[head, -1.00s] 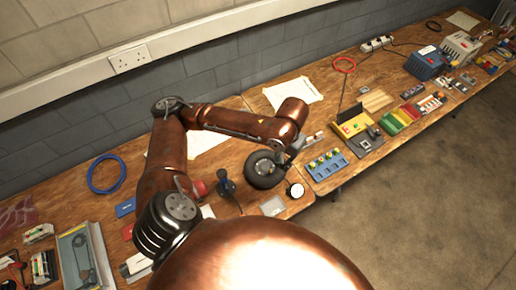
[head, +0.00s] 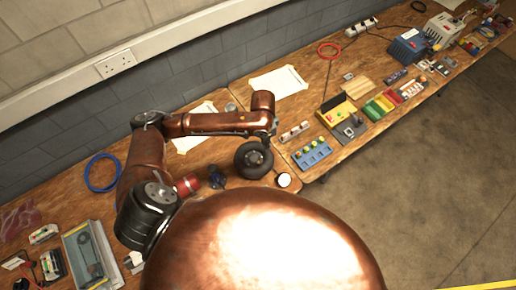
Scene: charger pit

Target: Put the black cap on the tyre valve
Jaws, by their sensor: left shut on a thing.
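The black tyre (head: 247,166) with its grey hub lies on the wooden bench in the middle of the head view. My left gripper (head: 270,141) is at the tyre's upper right edge, below the end of my copper forearm. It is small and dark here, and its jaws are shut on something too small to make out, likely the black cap. The tyre valve cannot be made out. Whether the gripper touches the tyre cannot be told. My right gripper is not in view.
A blue rack with several coloured pegs (head: 312,156) and a pale tube (head: 294,132) lie right of the tyre. A red item (head: 188,185) is left. White paper (head: 277,82) lies behind.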

